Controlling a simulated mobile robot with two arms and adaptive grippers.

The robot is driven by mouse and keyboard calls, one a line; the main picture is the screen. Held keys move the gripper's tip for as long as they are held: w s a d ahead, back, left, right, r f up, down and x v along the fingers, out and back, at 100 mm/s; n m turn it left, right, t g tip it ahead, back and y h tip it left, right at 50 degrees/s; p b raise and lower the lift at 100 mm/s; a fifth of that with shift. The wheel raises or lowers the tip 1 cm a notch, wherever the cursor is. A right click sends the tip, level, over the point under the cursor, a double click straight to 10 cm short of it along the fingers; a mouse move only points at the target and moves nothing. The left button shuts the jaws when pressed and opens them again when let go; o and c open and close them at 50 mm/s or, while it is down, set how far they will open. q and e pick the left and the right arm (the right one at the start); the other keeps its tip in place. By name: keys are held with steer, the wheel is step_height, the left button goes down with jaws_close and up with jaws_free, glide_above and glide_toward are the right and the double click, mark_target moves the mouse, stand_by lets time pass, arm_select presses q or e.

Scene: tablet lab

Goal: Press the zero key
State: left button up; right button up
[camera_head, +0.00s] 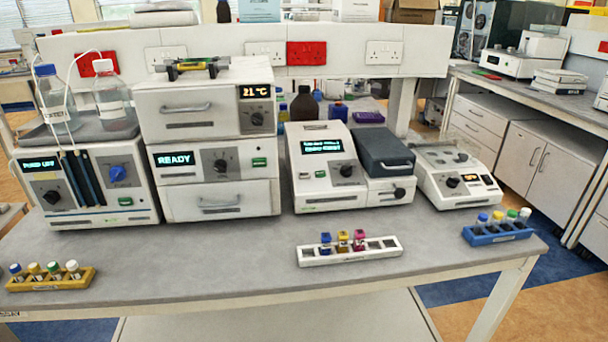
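No key that I can read as "zero" shows; the labels are too small. A white instrument (325,165) with a lit text display (322,146) stands at the bench's middle right. A small green key (320,174) and a black knob (346,171) sit below its display. The stacked unit reading READY (173,159) has another green key (259,162), and the pump unit (90,185) at left has one too (125,201). Neither of my grippers is in view.
A yellow rack (60,285) of vials, a white rack (345,254) with three coloured caps, and a blue rack (500,238) lie along the front of the grey bench (230,265). A low instrument (455,180) stands at right. Bench between racks is clear.

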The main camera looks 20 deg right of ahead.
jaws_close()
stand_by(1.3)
